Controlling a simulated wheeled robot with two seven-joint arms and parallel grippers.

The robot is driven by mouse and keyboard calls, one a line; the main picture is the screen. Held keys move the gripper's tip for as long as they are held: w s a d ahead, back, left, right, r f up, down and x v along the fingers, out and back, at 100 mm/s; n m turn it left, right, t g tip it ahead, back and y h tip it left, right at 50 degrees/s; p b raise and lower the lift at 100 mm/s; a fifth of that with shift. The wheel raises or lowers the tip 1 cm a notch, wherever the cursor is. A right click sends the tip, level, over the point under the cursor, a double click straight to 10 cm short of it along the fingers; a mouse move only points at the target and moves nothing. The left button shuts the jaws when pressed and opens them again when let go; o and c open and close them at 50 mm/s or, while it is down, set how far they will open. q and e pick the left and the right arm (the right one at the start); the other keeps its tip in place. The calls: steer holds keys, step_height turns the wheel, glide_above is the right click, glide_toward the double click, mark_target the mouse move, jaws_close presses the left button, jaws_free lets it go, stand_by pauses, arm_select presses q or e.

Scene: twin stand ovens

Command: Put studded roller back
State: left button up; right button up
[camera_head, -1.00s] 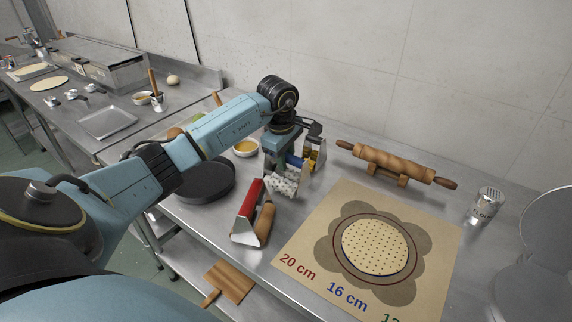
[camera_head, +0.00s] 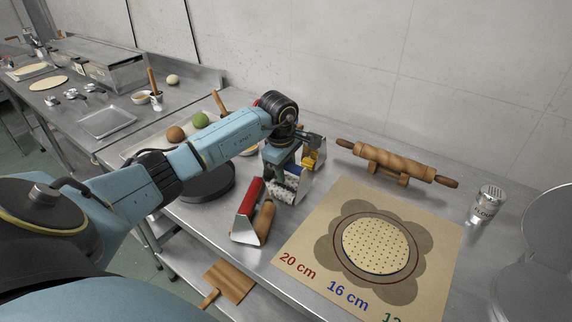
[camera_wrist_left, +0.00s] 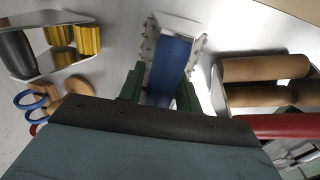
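The studded roller (camera_head: 281,191), with a pale knobbly drum and a blue handle, is under my left gripper (camera_head: 288,166) on the steel table. In the left wrist view the roller's blue handle (camera_wrist_left: 169,65) lies between the green fingers of my left gripper (camera_wrist_left: 160,92), which look closed on it. A bright metal holder (camera_wrist_left: 185,24) shows around the roller's far end. Whether the roller rests fully in it I cannot tell. My right gripper is not in view.
A red-handled wooden roller in a metal holder (camera_head: 247,222) stands close on the near side. A yellow tool (camera_head: 312,159) stands on the far side. A dark pan (camera_head: 208,185) is left.

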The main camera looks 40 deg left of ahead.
arm_select(q)
steer(key=shift+o, duration=1)
steer(key=shift+w+a, duration=0.1)
steer(key=shift+w, duration=0.05)
steer(key=shift+r, duration=0.2)
steer(key=shift+r, duration=0.15)
steer(key=shift+r+p, duration=0.3)
steer(key=shift+p, duration=0.05)
step_height(320, 180, up, 12)
steer(key=s, duration=0.2)
steer(key=shift+r, duration=0.15)
